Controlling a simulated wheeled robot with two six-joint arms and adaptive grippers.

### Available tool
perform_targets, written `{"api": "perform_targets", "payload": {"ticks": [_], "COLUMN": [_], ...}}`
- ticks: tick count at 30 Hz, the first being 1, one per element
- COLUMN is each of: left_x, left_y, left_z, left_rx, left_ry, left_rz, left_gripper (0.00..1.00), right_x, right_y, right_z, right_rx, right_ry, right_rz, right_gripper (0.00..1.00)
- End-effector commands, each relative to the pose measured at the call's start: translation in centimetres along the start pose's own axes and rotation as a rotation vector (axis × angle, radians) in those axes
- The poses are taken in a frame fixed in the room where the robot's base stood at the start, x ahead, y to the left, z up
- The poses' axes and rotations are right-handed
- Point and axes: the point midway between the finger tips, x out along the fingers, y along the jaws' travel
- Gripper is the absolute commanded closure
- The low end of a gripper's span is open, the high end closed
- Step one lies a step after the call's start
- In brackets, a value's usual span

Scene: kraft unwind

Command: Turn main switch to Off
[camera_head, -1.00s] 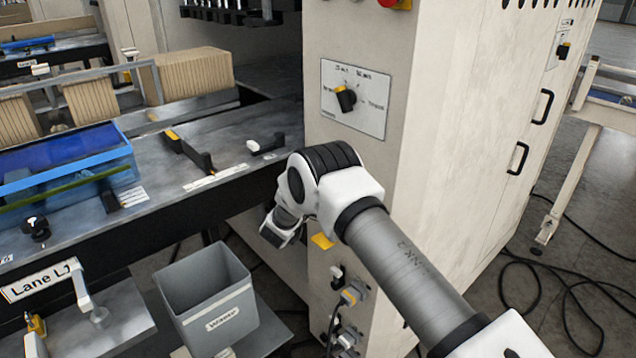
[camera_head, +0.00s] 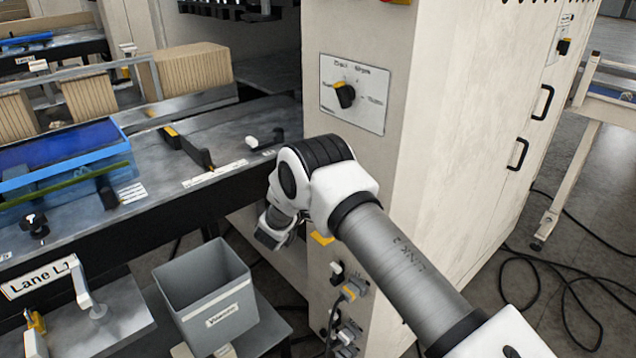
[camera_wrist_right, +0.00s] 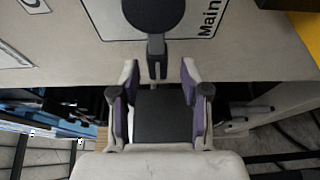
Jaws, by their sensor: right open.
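In the right wrist view, a dark round knob (camera_wrist_right: 153,14) with a grey lever (camera_wrist_right: 156,55) sits on a white plate whose label reads "Main" (camera_wrist_right: 208,18). My right gripper (camera_wrist_right: 159,72) is open, with one finger on each side below the knob. The lever's end lies in line with the gap between the fingertips; whether they touch it I cannot tell. In the head view my right gripper (camera_head: 272,234) is by the cabinet's left edge, pointing down, and no "Main" label can be made out there. My left gripper is not in view.
The pale cabinet (camera_head: 465,130) carries a dial plate with a black and yellow knob (camera_head: 345,95) above my arm. Small switches and plugs (camera_head: 345,290) are below it. A grey waste bin (camera_head: 205,290) stands lower left, and a conveyor table (camera_head: 225,140) is left.

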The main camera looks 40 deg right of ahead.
Motion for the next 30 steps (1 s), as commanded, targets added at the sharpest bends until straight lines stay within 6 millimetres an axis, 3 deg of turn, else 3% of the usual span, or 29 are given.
{"api": "perform_targets", "payload": {"ticks": [6,12,30], "left_x": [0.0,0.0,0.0], "left_y": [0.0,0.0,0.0], "left_z": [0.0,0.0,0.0], "left_rx": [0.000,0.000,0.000], "left_ry": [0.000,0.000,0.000], "left_rz": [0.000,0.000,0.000], "left_gripper": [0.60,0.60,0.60], "right_x": [-5.7,-9.2,-9.6], "right_y": [0.0,0.0,-0.4], "right_z": [-0.1,0.0,0.1], "right_rx": [-0.003,-0.002,-0.007], "right_ry": [0.005,0.001,-0.001], "right_rz": [0.000,0.001,-0.003], "right_gripper": [0.54,0.54,0.54]}}
